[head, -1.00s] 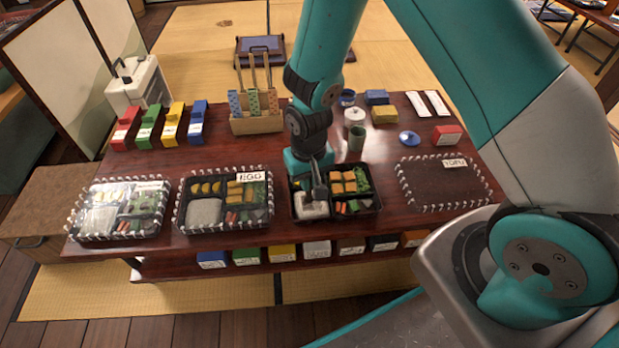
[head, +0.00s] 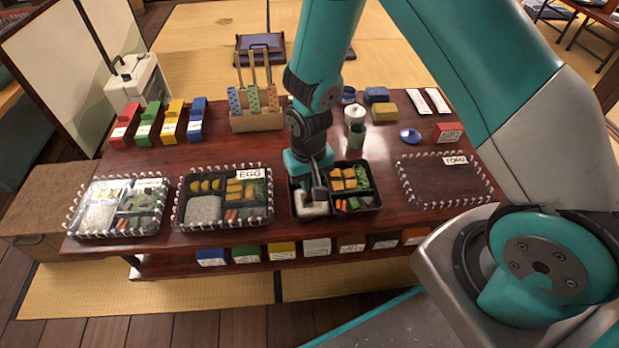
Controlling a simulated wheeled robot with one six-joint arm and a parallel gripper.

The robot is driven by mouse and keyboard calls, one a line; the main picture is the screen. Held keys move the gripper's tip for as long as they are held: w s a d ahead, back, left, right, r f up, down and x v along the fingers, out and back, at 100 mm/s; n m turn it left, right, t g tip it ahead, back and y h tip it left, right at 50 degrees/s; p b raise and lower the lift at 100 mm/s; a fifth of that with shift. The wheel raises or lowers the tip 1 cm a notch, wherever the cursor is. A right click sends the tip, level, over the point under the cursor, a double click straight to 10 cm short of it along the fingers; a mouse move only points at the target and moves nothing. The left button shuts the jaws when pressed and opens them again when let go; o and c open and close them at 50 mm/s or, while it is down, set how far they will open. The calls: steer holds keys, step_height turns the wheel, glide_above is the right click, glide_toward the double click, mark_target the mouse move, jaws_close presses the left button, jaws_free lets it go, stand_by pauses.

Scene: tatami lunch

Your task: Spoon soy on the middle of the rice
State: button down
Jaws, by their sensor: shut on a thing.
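The open black lunch box (head: 345,213) stands at the front of the table, right of centre. Its white rice (head: 312,209) fills the front left compartment. My gripper (head: 319,193) points down over the rice, near its back right part. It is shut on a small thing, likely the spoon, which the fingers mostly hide. I cannot tell whether it touches the rice, and no soy shows on it. A grey-green cup (head: 357,141) and a white lidded jar (head: 354,115) stand behind the box. I cannot tell which vessel holds the soy.
Two covered lunch boxes stand left: the EGG box (head: 223,226) and another (head: 120,231). An empty labelled place (head: 440,190) lies right. A wooden rack (head: 256,123) holds tall handled things at the back. A blue lid or dish (head: 409,136) and a red box (head: 447,132) stand back right.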

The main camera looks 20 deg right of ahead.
steer(key=shift+f, duration=0.15)
steer(key=shift+s+d, duration=0.2)
steer(key=shift+d, duration=0.45)
steer(key=shift+s+d+p, duration=0.25)
steer(key=shift+d+p, duration=0.15)
steer(key=shift+d, duration=0.2)
steer(key=shift+s+d, duration=0.2)
steer(key=shift+d, duration=0.45)
